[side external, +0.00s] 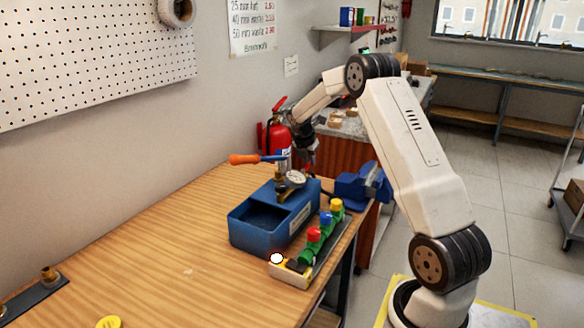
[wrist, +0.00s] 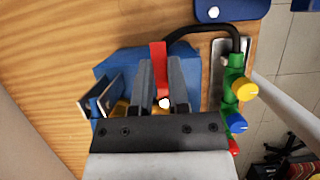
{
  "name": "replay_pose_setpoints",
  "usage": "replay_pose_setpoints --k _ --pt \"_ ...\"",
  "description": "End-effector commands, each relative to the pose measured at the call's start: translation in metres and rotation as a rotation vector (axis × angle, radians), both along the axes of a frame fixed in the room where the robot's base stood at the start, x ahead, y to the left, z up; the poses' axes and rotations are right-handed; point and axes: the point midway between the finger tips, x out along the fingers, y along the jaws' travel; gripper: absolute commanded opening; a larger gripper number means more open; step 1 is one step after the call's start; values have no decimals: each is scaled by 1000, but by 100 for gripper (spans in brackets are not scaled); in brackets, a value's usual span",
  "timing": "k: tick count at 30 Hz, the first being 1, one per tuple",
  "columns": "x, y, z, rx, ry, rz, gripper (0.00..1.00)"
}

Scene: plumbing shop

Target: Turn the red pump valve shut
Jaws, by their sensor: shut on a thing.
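The blue test pump (side external: 258,226) stands on the wooden bench, with a round gauge (side external: 295,179) and a lever with an orange grip (side external: 243,159). In the wrist view, the red pump valve (wrist: 158,66) is a flat red handle between the two grey fingers of my gripper (wrist: 160,92). My gripper is shut on this handle, with part of it sticking out past the fingertips. In the side external view my gripper is above the pump, behind the gauge, and the red handle cannot be made out there.
A green manifold with yellow, blue and red (side external: 314,234) knobs stands right beside the pump. A black hose (wrist: 205,30) runs to it. A blue vice (side external: 362,186) sits at the bench edge. A red extinguisher (side external: 275,138) is behind. The bench's left part is mostly clear.

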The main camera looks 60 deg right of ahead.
Motion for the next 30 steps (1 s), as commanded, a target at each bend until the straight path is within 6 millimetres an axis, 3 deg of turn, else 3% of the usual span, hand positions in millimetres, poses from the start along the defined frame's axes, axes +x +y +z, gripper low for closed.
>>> replay_pose_setpoints --k 14,30 --pt "-5 1 0 3 2 -130 0" --pt "-22 8 -1 4 3 -594 0"
